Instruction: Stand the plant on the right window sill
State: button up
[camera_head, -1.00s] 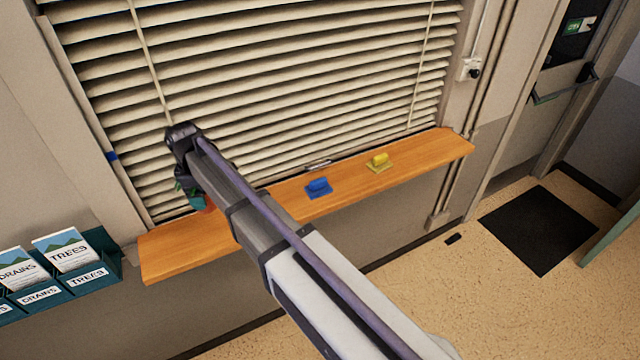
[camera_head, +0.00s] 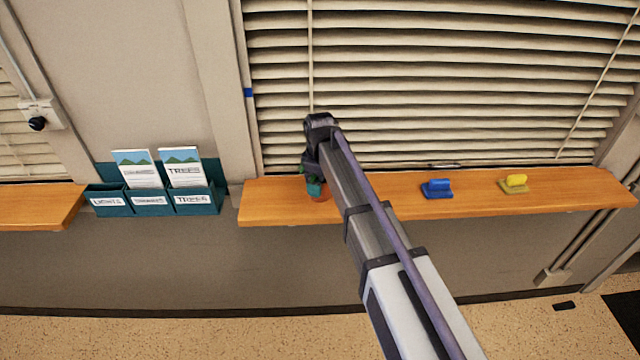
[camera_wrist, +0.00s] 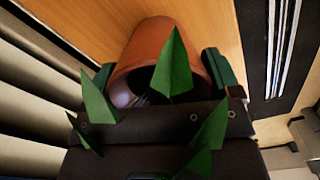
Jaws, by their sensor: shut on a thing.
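The plant is a terracotta pot (camera_wrist: 150,45) with pointed green leaves (camera_wrist: 173,65). In the head view the pot (camera_head: 320,197) shows small and partly hidden at the left part of the right window sill (camera_head: 400,205). My gripper (camera_head: 316,187) is shut on the pot, with a green finger on each side of it in the wrist view (camera_wrist: 162,72). The orange wood of the sill (camera_wrist: 205,20) is close behind the pot. I cannot tell whether the pot's base touches it.
A blue block-like item (camera_head: 437,188) and a yellow one (camera_head: 514,183) sit farther right on the sill. Blinds (camera_head: 440,80) hang behind it. A teal leaflet rack (camera_head: 150,203) is to the left, beyond it another sill (camera_head: 40,208). Bare wood lies between plant and blue item.

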jog(key=shift+f, duration=0.1)
jog(key=o, duration=1.2)
jog(key=shift+c, duration=0.2)
notch_tip(320, 180, up, 12)
jog(key=p, duration=1.2)
jog(key=s+d+m, duration=1.4)
jog(key=s+d, duration=0.5)
jog(key=s, duration=0.5)
notch_tip(320, 180, down, 13)
jog(key=b, duration=1.3)
jog(key=shift+w+d+f+b, duration=0.15)
jog(key=shift+w+b, duration=0.15)
